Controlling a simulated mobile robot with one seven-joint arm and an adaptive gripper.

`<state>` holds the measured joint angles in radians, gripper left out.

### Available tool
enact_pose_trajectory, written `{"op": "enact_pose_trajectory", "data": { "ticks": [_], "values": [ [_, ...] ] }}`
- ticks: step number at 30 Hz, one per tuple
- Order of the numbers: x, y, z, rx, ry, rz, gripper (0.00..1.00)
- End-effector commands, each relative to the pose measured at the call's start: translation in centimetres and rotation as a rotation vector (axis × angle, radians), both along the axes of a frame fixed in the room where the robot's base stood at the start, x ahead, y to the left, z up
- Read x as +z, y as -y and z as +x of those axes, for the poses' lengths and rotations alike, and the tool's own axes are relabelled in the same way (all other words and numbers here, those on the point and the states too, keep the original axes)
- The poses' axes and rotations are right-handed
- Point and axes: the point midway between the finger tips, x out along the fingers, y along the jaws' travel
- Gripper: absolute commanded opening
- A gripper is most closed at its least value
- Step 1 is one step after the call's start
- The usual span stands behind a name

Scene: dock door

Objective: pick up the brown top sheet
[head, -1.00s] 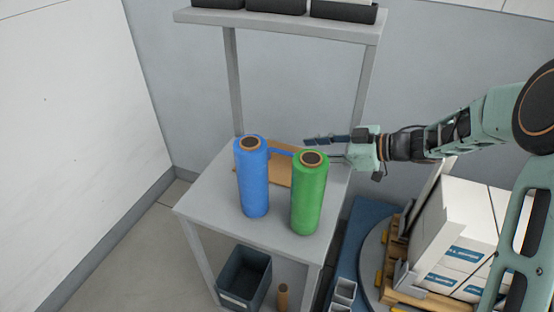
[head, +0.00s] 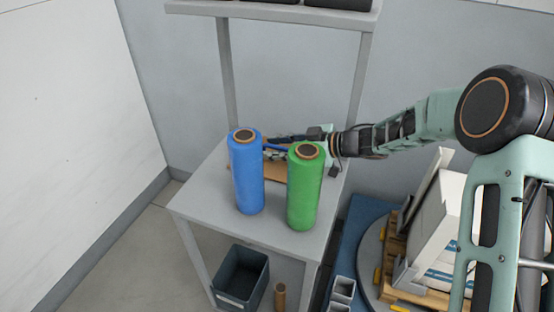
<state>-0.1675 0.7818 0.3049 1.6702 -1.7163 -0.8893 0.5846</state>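The brown sheet (head: 271,173) lies flat on the grey table, behind two upright film rolls, one blue (head: 247,178) and one green (head: 305,192). The rolls hide parts of the sheet. My gripper (head: 277,148) reaches in from the right, behind the green roll and over the far part of the sheet. The rolls and clutter cover part of its fingers, so I cannot tell how far apart they are or whether they touch the sheet. A thin blue item (head: 276,148) shows between the roll tops.
The table (head: 205,198) has a raised shelf (head: 270,12) on posts with dark bins above. A dark bin (head: 242,278) and a brown tube (head: 279,296) stand below. White boxes on a pallet (head: 395,285) stand at right. The table's front left is clear.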

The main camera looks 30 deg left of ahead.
Motion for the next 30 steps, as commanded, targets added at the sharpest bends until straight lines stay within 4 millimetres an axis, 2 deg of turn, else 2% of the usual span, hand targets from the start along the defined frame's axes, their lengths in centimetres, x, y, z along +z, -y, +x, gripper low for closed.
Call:
{"op": "enact_pose_trajectory", "data": {
  "ticks": [2,11,23,29,30],
  "values": [
    [0.0,0.1,0.0,-0.001,0.0,0.0,0.32],
    [0.0,0.1,0.0,0.0,0.0,-0.001,0.0],
    [0.2,0.1,0.0,-0.001,0.0,0.0,0.0],
    [1.6,0.1,0.1,-0.001,0.001,0.0,0.0],
    [1.4,0.4,-0.2,-0.001,-0.002,-0.001,0.0]
  ]
}}
